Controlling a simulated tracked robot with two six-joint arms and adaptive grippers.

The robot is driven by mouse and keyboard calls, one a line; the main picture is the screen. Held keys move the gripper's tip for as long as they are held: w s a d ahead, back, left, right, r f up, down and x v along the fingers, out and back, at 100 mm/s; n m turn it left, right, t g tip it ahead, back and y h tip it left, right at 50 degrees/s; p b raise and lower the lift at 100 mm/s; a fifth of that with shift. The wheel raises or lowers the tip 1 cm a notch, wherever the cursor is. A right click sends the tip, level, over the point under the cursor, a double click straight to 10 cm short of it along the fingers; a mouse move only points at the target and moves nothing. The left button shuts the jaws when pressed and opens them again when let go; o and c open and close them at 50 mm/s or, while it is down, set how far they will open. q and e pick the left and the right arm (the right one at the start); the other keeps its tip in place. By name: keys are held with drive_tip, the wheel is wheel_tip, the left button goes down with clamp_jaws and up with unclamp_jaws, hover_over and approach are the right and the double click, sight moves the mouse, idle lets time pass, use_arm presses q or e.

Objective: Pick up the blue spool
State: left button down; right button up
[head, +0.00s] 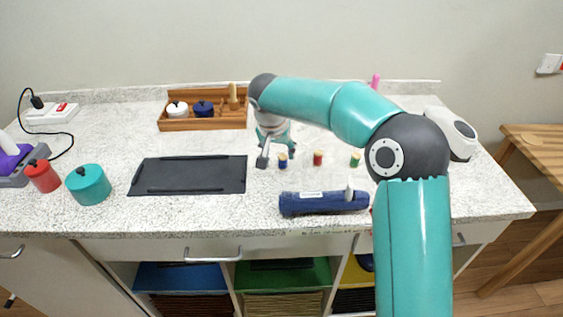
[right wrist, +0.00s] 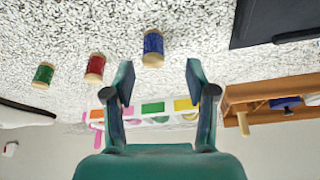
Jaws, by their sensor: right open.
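The blue spool (head: 283,160) stands upright on the speckled counter, right of the dark tray; it also shows in the right wrist view (right wrist: 153,46). A red spool (head: 318,158) and a green spool (head: 355,159) stand to its right in a row. My right gripper (head: 272,153) is just left of and behind the blue spool in the head view. In the right wrist view my right gripper (right wrist: 158,82) is open and empty, with the blue spool beyond the gap between its fingertips, apart from both. My left gripper is not in view.
A black tray (head: 190,175) lies left of the spools. A wooden box (head: 190,123) with lidded pots stands behind it. A blue cylindrical object (head: 322,203) lies near the front edge. Teal (head: 88,185) and red (head: 42,176) pots stand at left. A coloured rack (right wrist: 150,110) shows behind my fingers.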

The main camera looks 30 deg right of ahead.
sight(282, 157)
drive_tip(key=x, duration=0.2)
drive_tip(key=p+x, duration=0.1)
drive_tip(key=x, duration=0.1)
drive_tip(key=shift+s+d, duration=0.2)
drive_tip(key=shift+s, duration=0.15)
drive_tip(key=shift+w+d+f, duration=0.15)
drive_tip(key=shift+w+f, duration=0.05)
drive_tip(key=shift+f, duration=0.4)
drive_tip(key=c, duration=0.9)
